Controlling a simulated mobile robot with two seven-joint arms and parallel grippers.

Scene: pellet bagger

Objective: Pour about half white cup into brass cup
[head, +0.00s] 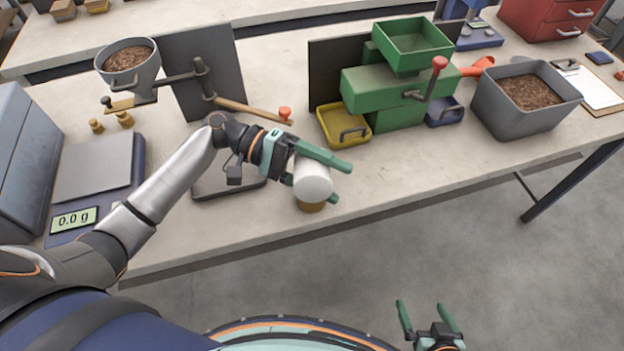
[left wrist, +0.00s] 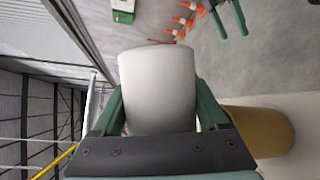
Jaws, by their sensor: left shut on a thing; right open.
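The white cup (head: 313,180) is held in my left gripper (head: 318,172), whose green fingers close on its sides. It is tipped far over, roughly on its side, just above the brass cup (head: 311,207). The brass cup stands upright near the front edge of the bench, partly hidden by the white cup. In the left wrist view the white cup (left wrist: 158,90) sits between the fingers, and the brass cup (left wrist: 265,132) is beside it at the right. The contents of both cups are hidden, and no falling pellets show. My right gripper (head: 424,322) is open and empty, off the bench's front.
A dark tray (head: 228,188) lies left of the cups. A scale (head: 95,170) reading 0.0 g stands further left. A yellow bin (head: 342,125) and green bagger (head: 395,95) stand behind. A grey tub (head: 490,105) of brown pellets is at the right.

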